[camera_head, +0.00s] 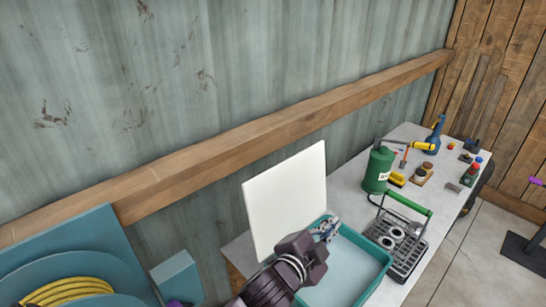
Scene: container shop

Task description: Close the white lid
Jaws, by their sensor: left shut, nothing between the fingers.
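The white lid (285,200) stands raised, close to upright, along the left side of a teal box (378,284) on the table. The box's open top shows a pale inside. My left gripper (333,226) is above the box's back left part, just right of the lid's lower right corner. Its fingers are shut with nothing between them. I cannot tell whether it touches the lid. My arm and wrist hide the lid's lower edge and the box's left front part. My right gripper is not in view.
Right of the box stands a grey basket with a green handle (410,206). Behind it is a green can (378,170). Several small tools lie farther back on the light table (408,132). A wooden beam (240,139) crosses the wall. A yellow hose coil (68,291) is at lower left.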

